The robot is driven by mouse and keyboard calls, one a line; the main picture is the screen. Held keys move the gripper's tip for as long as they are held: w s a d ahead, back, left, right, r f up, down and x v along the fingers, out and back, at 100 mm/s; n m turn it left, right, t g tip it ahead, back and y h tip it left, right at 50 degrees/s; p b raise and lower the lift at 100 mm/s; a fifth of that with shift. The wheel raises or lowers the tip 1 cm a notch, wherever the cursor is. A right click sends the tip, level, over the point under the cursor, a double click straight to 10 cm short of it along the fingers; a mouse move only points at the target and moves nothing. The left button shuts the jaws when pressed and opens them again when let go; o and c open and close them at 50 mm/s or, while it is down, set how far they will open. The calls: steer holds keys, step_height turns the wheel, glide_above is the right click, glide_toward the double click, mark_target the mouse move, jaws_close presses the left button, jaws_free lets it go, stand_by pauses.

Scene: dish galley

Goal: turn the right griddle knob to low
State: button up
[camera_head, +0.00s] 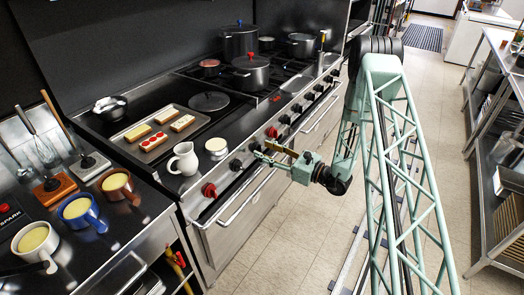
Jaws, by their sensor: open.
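Along the front of the range is a row of knobs, some red and some black. A large red knob (209,190) is at the near left end. A black knob (235,165) is further along, and another black knob (254,145) is close to my gripper. A red knob (271,132) follows. I cannot tell which one is the right griddle knob or read any setting marks. My gripper (265,152) is open, in front of the knob row, its fingers pointing at the panel. I cannot tell whether the fingertips touch a knob.
A tray (142,148) with food lies on the dark griddle top. A white jug (184,159) and a round pale-topped container (217,148) stand at its front edge. A rail handle (240,207) runs below the knobs. Pots (250,74) stand at the back.

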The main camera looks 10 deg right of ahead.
steer(key=shift+x, duration=0.85)
steer(key=shift+c, duration=0.5)
steer(key=c, duration=0.7)
